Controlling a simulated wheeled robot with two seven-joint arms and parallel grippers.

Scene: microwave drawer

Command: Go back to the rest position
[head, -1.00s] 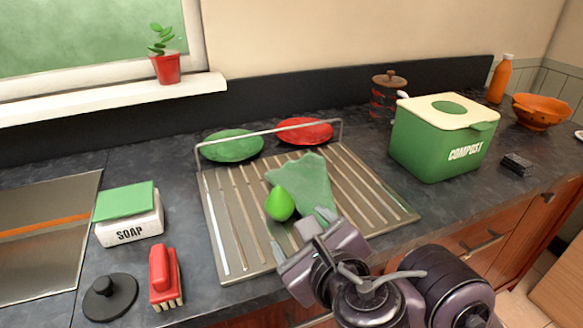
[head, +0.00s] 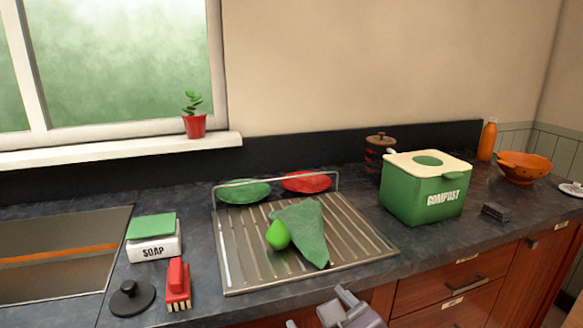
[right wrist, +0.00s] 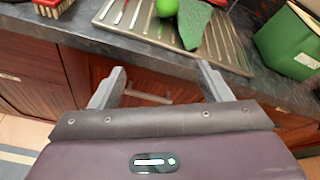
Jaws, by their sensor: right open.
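My right gripper (right wrist: 160,85) is open and empty in the right wrist view, with its fingers apart in front of the wooden cabinet doors, below the counter edge. In the head view only part of it shows (head: 338,305), at the bottom edge. A green pear-shaped object (head: 278,236) and a green cloth (head: 303,230) lie on the metal drying rack (head: 240,268), apart from the gripper. My left gripper is not in view.
A green compost bin (head: 415,205) stands right of the rack. A soap box (head: 155,247), a red brush (head: 178,285) and a black lid (head: 131,298) lie left of it. Drawers with handles (head: 465,284) line the counter front.

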